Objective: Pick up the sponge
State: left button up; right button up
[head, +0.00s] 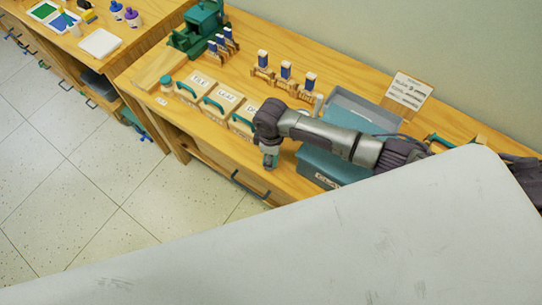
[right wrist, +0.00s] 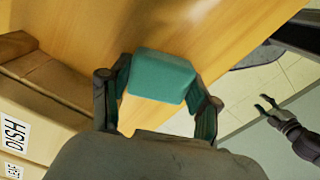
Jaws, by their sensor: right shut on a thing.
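The sponge (right wrist: 162,76) is a teal block with rounded edges in the right wrist view. My right gripper (right wrist: 158,95) is shut on it, with one finger on each side. In the head view my right arm comes in from the right, and the right gripper (head: 269,160) points down at the front edge of the wooden table (head: 300,188). My left gripper (right wrist: 268,104) shows only at the right of the right wrist view, fingers spread and empty, well away from the sponge.
Several wooden boxes (head: 195,85) with labels and teal handles stand left of my right gripper. A grey-blue bin (head: 325,165) is partly hidden behind my arm. Behind stand blue-and-white items on wooden holders (head: 285,72), a green machine (head: 200,30) and a sign card (head: 408,90).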

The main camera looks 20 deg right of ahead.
notch_tip(320, 180, up, 10)
jog(key=shift+b, duration=0.6)
